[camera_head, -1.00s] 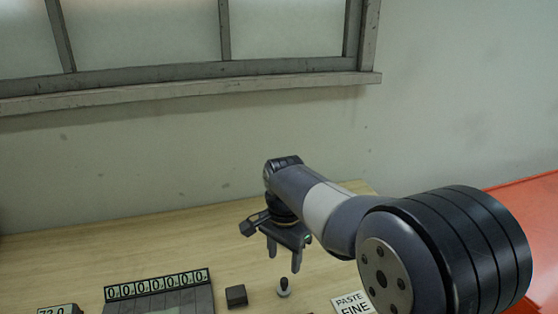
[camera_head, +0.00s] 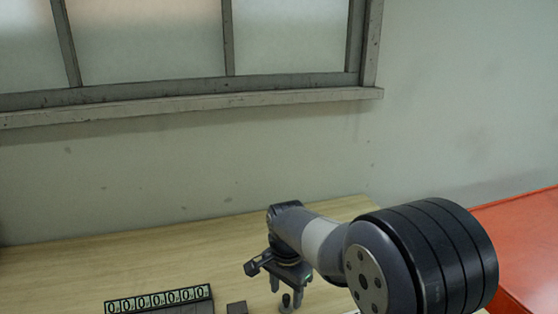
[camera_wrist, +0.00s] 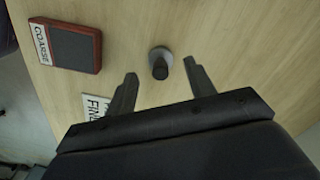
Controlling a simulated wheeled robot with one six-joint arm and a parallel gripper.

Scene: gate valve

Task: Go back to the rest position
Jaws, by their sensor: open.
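My gripper (camera_head: 287,291) is open above the wooden table, with its fingers pointing down. In the wrist view my gripper (camera_wrist: 160,80) has its two fingers spread wide with nothing between them. A small dark knob on a round grey base (camera_wrist: 159,62) stands on the table just beyond the fingertips, between their lines. In the head view the knob (camera_head: 287,301) shows just under the fingers. I cannot tell from the pictures how far the fingers are above it.
A counter with a row of zeros (camera_head: 158,300) and a small dark block (camera_head: 237,308) are on the table (camera_head: 120,260). A red-framed block labelled COARSE (camera_wrist: 68,46) and a partly hidden label (camera_wrist: 95,106) show in the wrist view. An orange surface (camera_head: 525,240) lies right. A wall and window stand behind.

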